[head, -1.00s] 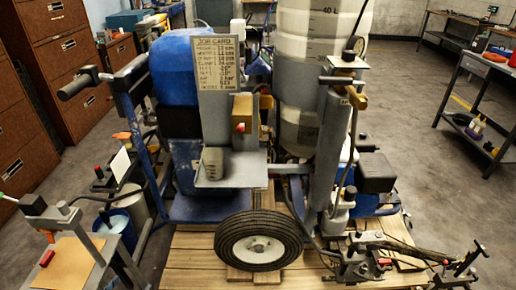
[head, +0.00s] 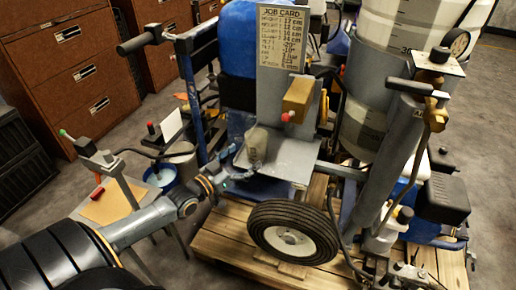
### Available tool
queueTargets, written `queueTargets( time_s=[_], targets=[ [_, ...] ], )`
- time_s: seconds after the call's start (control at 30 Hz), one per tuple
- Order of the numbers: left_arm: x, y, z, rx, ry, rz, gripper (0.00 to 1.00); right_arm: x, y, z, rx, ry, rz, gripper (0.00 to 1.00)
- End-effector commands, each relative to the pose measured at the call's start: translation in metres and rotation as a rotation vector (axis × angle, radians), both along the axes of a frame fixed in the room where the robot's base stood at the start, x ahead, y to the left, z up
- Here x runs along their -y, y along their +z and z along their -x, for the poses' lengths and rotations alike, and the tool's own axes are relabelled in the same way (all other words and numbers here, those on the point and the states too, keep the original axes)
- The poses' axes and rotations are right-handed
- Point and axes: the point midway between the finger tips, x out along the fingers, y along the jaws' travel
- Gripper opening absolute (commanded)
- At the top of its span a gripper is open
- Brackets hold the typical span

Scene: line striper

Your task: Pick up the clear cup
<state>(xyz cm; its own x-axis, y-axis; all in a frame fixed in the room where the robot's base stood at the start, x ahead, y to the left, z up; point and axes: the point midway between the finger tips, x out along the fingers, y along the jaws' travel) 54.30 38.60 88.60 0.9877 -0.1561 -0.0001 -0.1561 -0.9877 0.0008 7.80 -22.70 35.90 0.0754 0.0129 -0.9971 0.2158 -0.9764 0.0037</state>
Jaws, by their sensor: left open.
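The clear cup (head: 257,143) stands upright on the grey metal shelf (head: 292,165) of the line striper, below the job card. It looks smoky and see-through. My left gripper (head: 238,168) reaches in from the lower left and is open. Its fingers are at the shelf's left edge, just below and left of the cup in the picture. Whether a finger touches the cup I cannot tell. The gripper is small and partly blends with the machine behind it. My right gripper is not in view.
A yellow block with a red knob (head: 296,100) is mounted right of the cup. The job card plate (head: 283,38) rises behind. A black tyre (head: 292,232) sits below the shelf.

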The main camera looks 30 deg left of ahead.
Motion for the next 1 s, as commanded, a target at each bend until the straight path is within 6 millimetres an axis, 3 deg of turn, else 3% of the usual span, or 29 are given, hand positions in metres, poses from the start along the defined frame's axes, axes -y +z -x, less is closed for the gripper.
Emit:
queueTargets(
  time_s=[0.23, 0.4, 0.53, 0.83, 0.87, 1.0],
  targets=[
    [0.002, 0.005, -0.016, 0.001, 0.0, -0.001, 0.91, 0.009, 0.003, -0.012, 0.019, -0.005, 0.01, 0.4],
    [0.005, 0.015, -0.041, 0.002, 0.0, -0.002, 0.91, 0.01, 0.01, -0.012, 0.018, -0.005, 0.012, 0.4],
    [0.007, 0.011, -0.055, 0.0, 0.0, -0.001, 0.91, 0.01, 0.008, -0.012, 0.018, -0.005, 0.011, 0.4],
    [0.008, 0.01, -0.06, -0.002, 0.0, -0.001, 0.91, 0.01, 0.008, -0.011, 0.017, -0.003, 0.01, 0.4],
    [0.008, 0.01, -0.06, -0.002, 0.0, -0.001, 0.89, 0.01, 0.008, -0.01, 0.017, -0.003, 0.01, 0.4],
    [0.008, 0.01, -0.06, -0.002, 0.0, -0.001, 0.6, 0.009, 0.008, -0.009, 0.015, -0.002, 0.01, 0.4]
  ],
)
